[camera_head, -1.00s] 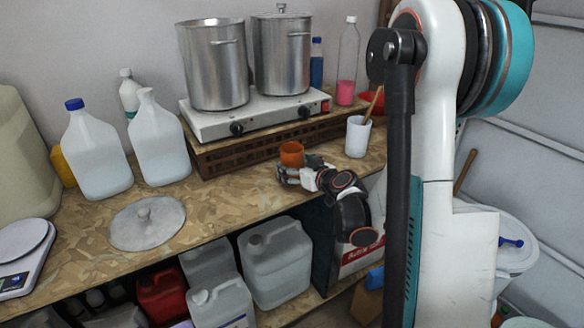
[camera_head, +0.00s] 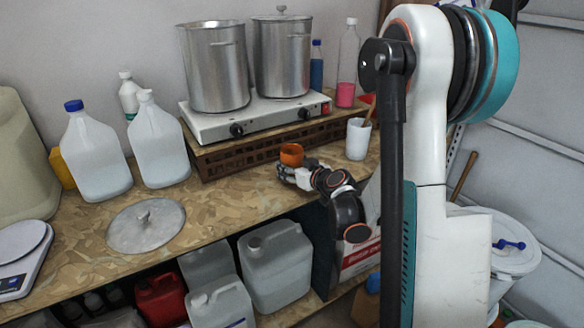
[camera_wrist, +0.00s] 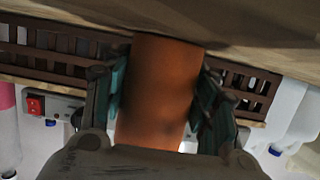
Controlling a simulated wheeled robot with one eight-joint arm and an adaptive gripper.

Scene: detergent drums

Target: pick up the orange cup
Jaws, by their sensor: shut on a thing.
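The orange cup (camera_head: 291,154) is near the front right of the wooden worktop, in front of the slatted wooden stand. In the wrist view the orange cup (camera_wrist: 158,92) fills the space between the fingers. My gripper (camera_head: 287,172) is shut on it, and the fingers also show in the wrist view (camera_wrist: 160,100), with one teal pad on each side of the cup. In the head view the gripper hides the cup's lower part, so I cannot tell whether its base touches the worktop.
A white cup (camera_head: 358,140) holding a stick stands to the right. Two steel pots (camera_head: 216,68) sit on a white hotplate (camera_head: 262,115) behind. A metal lid (camera_head: 146,226) lies at the left front. Clear worktop (camera_head: 228,208) lies between lid and gripper.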

